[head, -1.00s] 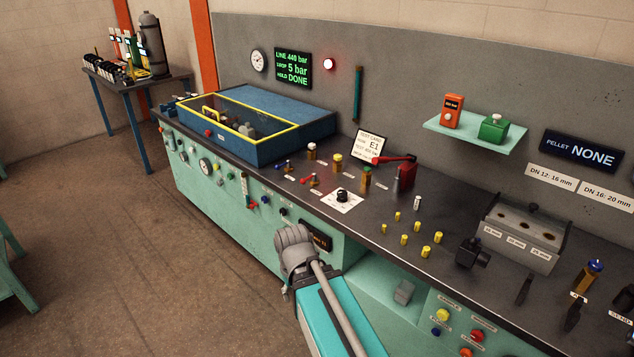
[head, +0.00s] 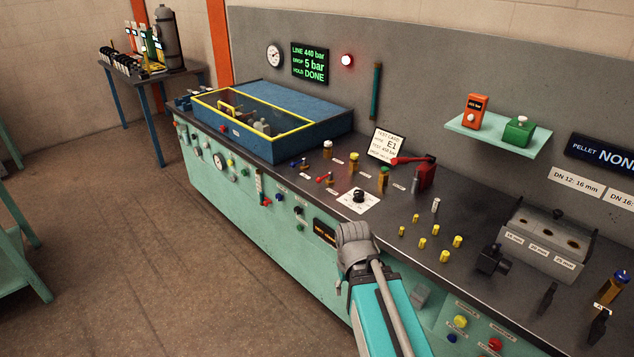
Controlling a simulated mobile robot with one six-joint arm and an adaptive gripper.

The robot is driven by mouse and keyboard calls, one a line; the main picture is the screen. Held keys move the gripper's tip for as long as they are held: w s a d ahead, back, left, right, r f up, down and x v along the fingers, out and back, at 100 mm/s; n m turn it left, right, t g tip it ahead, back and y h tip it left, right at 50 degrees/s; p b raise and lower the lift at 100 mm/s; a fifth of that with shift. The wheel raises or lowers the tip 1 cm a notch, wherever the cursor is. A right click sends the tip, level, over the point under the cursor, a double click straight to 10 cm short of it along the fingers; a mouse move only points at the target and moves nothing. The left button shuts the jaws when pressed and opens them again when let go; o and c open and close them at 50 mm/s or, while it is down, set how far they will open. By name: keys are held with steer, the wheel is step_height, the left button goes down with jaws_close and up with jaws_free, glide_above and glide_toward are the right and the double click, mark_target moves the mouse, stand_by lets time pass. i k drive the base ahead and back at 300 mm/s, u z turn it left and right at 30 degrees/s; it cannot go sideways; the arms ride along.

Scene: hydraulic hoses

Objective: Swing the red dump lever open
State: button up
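Two red levers stand on the dark bench top in the head view, and I cannot tell for certain which is the dump lever. A small red lever (head: 325,179) sits on a low valve beside a blue-handled one (head: 299,163). A longer red lever (head: 409,160) lies roughly level on top of a red block (head: 427,178) further right. My grey arm joint shows in front of the bench edge, below and apart from both levers. No fingers of my gripper can be made out.
A blue box with a yellow-framed window (head: 272,118) stands at the left of the bench (head: 385,225). A white dial plate (head: 358,202), several small yellow pegs (head: 422,243) and a grey three-hole block (head: 545,240) occupy the top. The floor (head: 190,270) at left is clear.

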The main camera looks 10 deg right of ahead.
mark_target(318, 180)
steer(key=z, duration=0.1)
steer(key=i, duration=1)
steer(key=u, duration=0.05)
